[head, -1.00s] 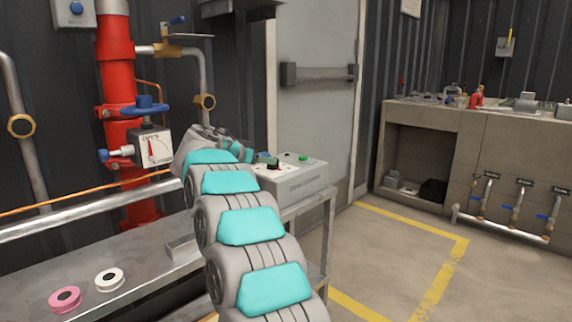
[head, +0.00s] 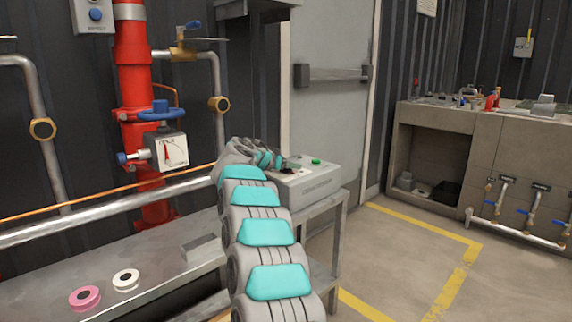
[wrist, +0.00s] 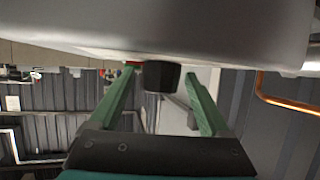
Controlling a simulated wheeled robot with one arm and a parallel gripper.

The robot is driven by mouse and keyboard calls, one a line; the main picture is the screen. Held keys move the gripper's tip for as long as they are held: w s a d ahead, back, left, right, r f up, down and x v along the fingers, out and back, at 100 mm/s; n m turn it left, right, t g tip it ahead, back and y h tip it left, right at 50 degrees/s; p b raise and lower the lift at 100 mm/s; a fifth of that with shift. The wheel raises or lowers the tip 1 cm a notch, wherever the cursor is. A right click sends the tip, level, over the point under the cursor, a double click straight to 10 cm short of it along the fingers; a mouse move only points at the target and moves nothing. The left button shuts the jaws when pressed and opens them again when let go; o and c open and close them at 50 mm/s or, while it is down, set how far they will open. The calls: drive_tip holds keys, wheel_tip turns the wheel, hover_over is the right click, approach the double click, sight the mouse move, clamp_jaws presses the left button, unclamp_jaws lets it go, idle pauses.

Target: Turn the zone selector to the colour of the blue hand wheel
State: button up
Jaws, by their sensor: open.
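The blue hand wheel (head: 160,110) sits on the red standpipe (head: 133,75) at the left of the head view. A pale control box (head: 312,186) stands on the metal bench beyond my arm. My gripper (head: 290,164) is at the box's top, partly hidden by my own wrist. In the wrist view my gripper (wrist: 159,70) is open, with green fingers on either side of a black knob (wrist: 160,76), which juts from the box's pale face. Gaps show beside the knob. The knob's pointer and any colour marks cannot be made out.
A pink roll (head: 85,298) and a white roll (head: 126,280) lie on the bench. Yellow-lined floor (head: 410,270) is clear at the right.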

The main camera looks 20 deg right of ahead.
drive_tip(key=shift+c, duration=0.4)
clamp_jaws()
drive_tip(key=shift+f, duration=0.1)
drive_tip(key=shift+f+b, duration=0.15)
drive_tip(key=shift+b, duration=0.45)
